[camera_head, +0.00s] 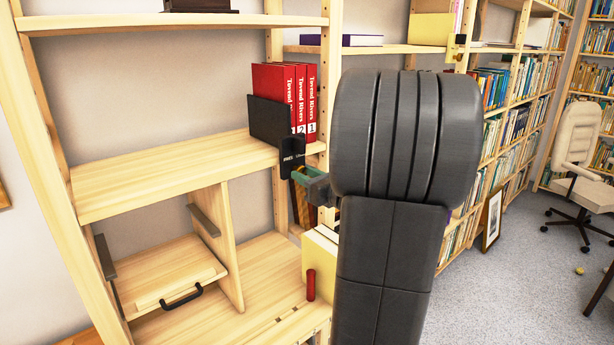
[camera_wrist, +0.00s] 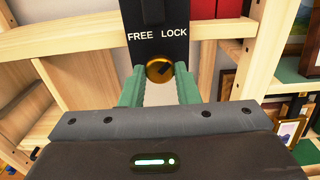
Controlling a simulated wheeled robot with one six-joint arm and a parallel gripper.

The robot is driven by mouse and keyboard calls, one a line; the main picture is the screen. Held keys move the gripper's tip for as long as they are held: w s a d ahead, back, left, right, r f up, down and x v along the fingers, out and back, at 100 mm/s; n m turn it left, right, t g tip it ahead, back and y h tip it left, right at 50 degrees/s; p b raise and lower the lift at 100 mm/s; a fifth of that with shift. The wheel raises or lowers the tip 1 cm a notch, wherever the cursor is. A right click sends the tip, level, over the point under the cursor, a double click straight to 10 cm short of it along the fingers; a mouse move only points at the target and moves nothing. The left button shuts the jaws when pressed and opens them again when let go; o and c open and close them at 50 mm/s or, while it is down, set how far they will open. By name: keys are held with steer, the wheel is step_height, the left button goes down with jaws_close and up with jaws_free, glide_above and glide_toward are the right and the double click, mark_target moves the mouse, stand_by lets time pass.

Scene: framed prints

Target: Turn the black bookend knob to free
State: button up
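The black bookend (camera_head: 268,121) stands on the middle shelf against red books. Its front plate (camera_head: 291,146) hangs over the shelf edge. In the wrist view the black plate (camera_wrist: 160,14) carries the white words FREE at left and LOCK at right. Below them is a round brass knob (camera_wrist: 153,76) with a dark slanted mark that leans toward the LOCK side. My gripper (camera_wrist: 160,76) has its green fingers apart, one on each side of the knob. I cannot tell whether they touch it. In the head view my gripper (camera_head: 299,172) is at the plate's lower end, and the knob is hidden.
Red books (camera_head: 306,92) stand right of the bookend. Below the shelf (camera_head: 160,176) are a wooden drop-front panel (camera_head: 170,268) with a black handle, a cream block (camera_head: 319,255) and a red cylinder (camera_head: 310,286). A shelf upright stands close right of the gripper.

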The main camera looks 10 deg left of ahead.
steer(key=shift+f+n+b, duration=0.15)
steer(key=shift+n+b, duration=0.25)
steer(key=shift+b, duration=0.2)
steer(key=shift+c, duration=0.2)
steer(key=n+b, duration=1.7)
steer(key=b, duration=0.4)
steer(key=shift+w+d, duration=0.1)
steer(key=shift+r, duration=0.2)
steer(key=o, duration=1)
steer(key=shift+c, duration=0.2)
steer(key=shift+d, duration=0.1)
steer(key=v, duration=1.3)
steer(key=shift+s+d, duration=0.2)
steer(key=shift+s, duration=0.1)
